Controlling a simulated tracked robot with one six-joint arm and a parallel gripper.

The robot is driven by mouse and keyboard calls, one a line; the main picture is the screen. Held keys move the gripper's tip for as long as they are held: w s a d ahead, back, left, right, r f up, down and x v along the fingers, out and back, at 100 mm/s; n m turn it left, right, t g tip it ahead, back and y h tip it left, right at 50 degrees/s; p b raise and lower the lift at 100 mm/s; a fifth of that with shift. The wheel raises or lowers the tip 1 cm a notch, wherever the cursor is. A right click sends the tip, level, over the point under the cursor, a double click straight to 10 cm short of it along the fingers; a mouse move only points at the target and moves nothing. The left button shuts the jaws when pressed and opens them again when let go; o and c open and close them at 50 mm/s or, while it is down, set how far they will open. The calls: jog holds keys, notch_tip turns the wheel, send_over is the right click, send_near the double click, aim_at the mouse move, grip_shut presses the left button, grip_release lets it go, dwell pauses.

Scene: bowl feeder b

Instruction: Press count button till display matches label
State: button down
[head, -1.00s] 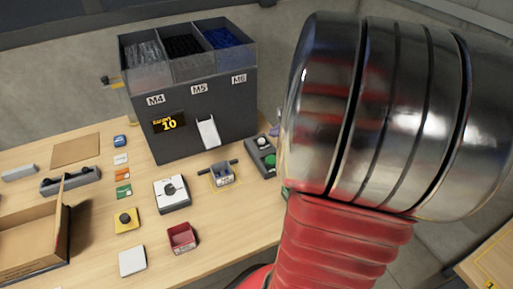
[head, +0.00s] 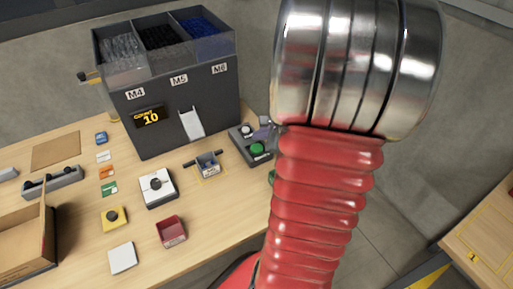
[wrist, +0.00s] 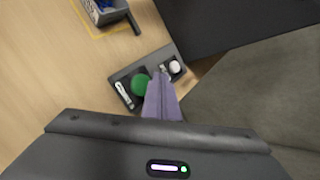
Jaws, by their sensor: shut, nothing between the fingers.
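The dark feeder (head: 180,98) has a display (head: 149,117) showing 10; the small word above it is hard to read. A grey button box (head: 239,147) stands to its right, with a green button (head: 257,149) and a white button (head: 246,129). The wrist view shows the green button (wrist: 141,84), the white button (wrist: 176,67) and a light-coloured part (wrist: 124,93) on the box. My gripper (wrist: 162,80) has purple fingers, shut and empty, which appear over the box between the buttons. Contact cannot be told. In the head view my arm hides most of the gripper.
A small labelled bin (head: 208,165) stands in front of the feeder's chute (head: 191,124).

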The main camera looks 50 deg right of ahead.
aim_at(253, 144)
jog(key=shift+f, duration=1.2)
jog(key=shift+f, duration=0.1)
dwell(1.1)
jog(key=shift+f, duration=0.3)
jog(key=shift+f, duration=0.4)
dwell(0.9)
jog(key=shift+r, duration=0.85)
jog(key=shift+r, duration=0.1)
jog(key=shift+r, duration=2.45)
